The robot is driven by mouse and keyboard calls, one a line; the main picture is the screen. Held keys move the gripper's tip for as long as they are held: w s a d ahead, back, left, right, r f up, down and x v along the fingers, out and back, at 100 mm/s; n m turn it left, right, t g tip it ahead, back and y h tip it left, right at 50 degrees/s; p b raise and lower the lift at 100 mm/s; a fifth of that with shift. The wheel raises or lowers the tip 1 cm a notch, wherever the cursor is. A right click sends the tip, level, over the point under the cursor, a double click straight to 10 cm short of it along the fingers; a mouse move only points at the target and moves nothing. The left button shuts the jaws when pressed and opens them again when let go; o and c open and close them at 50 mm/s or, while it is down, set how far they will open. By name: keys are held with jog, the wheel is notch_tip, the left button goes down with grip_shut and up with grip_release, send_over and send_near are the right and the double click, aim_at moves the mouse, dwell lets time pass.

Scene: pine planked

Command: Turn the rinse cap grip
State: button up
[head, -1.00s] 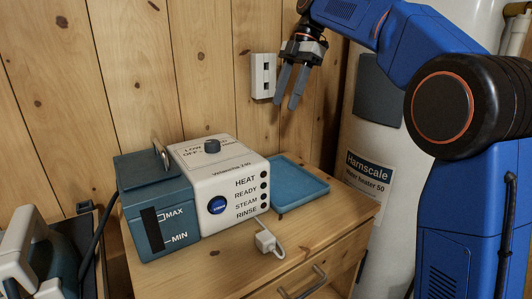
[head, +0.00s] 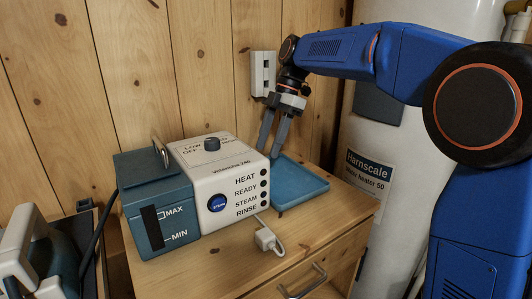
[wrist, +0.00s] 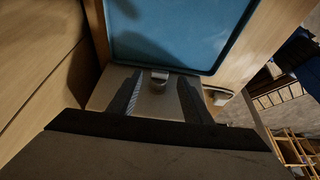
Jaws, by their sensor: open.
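The cream and teal steam station (head: 226,180) stands on the wooden cabinet, with a "RINSE" label low on its front. The head view does not show a rinse cap grip; the station's right side is turned away. In the wrist view, a small pale knob (wrist: 160,75), perhaps that grip, shows between my fingertips on a beige surface. I cannot tell whether the fingers touch it. My gripper (head: 269,152) is open, its fingers pointing down beside the station's right rear edge. It also shows in the wrist view (wrist: 159,87).
A blue tray (head: 303,190) lies right of the station, close to my fingers. A white plug (head: 266,240) on a cord lies on the cabinet top (head: 230,266) in front. A wall socket (head: 262,72) is behind my gripper. A white water heater (head: 370,146) stands at right.

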jog(key=shift+x, duration=1.5)
jog(key=c, duration=1.1)
jog(key=shift+w+a+g+h, duration=0.15)
jog(key=shift+w+g+h, duration=0.15)
jog(key=shift+g+h, duration=0.35)
jog(key=shift+w+m+g, duration=0.1)
jog(key=shift+m+g, duration=0.2)
jog(key=shift+g, duration=0.25)
jog(key=o, duration=1.1)
